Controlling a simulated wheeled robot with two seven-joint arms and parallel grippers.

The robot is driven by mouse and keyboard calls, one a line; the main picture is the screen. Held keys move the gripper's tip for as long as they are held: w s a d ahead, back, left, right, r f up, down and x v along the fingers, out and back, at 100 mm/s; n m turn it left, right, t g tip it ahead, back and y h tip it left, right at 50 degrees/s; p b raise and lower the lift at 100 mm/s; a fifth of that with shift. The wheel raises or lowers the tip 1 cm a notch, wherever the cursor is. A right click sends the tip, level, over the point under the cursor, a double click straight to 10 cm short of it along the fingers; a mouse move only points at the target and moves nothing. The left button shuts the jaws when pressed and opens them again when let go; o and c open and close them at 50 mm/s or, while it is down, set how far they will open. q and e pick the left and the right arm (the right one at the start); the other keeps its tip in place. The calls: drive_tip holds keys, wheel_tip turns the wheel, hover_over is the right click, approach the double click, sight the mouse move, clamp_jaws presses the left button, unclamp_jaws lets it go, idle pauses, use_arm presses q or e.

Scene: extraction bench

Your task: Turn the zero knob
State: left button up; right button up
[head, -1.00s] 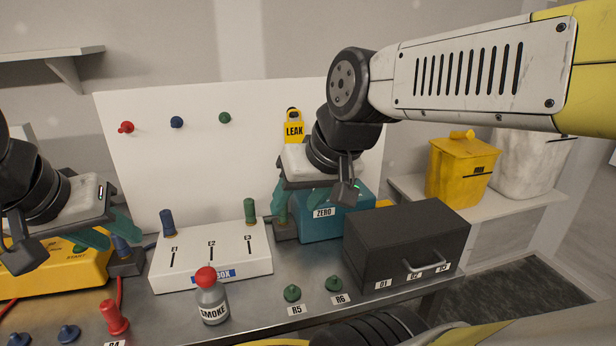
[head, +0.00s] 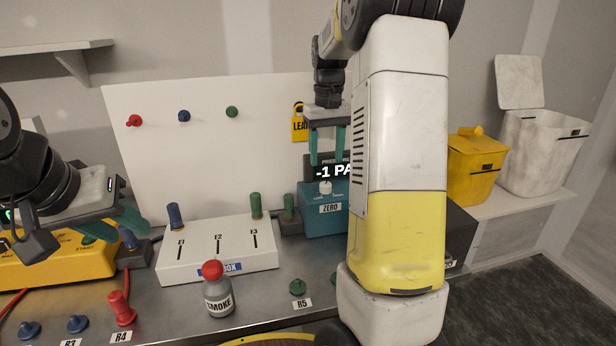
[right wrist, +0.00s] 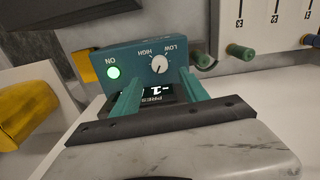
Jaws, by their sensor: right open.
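The zero knob (head: 325,187) is a small white dial above the ZERO label on the teal meter box (head: 312,222). In the right wrist view the knob (right wrist: 159,64) shows its pointer between LOW and HIGH. My right gripper (head: 327,160) is open and empty, its teal fingers pointing down just above the knob in the head view. In the right wrist view the fingertips (right wrist: 159,76) frame the knob with a gap on either side; contact cannot be told. My left gripper (head: 118,232) hangs at the left near the yellow box, seemingly open and empty.
The meter display (head: 332,171) reads -1 PA; a green ON light (right wrist: 113,72) glows. A white slotted box (head: 218,262), a smoke bottle (head: 218,298) and a yellow LEAK tag (head: 299,126) are nearby. My right arm hides much of the black box (head: 460,232).

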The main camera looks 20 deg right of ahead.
sight(326, 184)
wheel_tip(326, 184, down, 8)
drive_tip(key=shift+r, duration=0.15)
drive_tip(key=shift+c, duration=0.4)
clamp_jaws()
